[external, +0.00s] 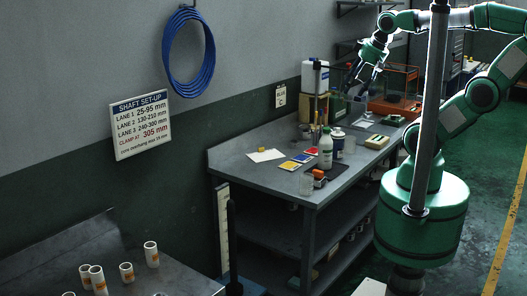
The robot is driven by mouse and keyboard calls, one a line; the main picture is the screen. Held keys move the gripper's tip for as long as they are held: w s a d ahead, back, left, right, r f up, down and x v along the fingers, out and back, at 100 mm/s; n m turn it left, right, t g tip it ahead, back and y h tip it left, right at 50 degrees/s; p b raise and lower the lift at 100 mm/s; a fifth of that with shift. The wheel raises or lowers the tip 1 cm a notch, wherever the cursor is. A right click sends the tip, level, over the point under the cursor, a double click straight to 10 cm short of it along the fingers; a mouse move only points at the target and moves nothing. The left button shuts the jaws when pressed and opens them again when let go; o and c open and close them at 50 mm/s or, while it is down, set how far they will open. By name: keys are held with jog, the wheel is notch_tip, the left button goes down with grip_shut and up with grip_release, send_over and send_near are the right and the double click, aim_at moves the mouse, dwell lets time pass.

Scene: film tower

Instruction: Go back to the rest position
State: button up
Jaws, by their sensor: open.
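My gripper (361,80) is open and hangs from my green arm above the far part of the grey workbench (265,182). Its fingers point down. I see nothing between them, though they are small and dark here. They are above and behind the bottles, close in the picture to the clear containers at the back. Whether they touch anything there I cannot tell. My arm bends over from its green base at the right.
A dark pole (430,110) crosses in front of my arm. Another table (60,262) with white tubes is at lower left. Green floor is clear at right.

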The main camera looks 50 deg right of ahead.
jog(key=shift+f+b, duration=1.65)
jog(key=shift+f, duration=0.1)
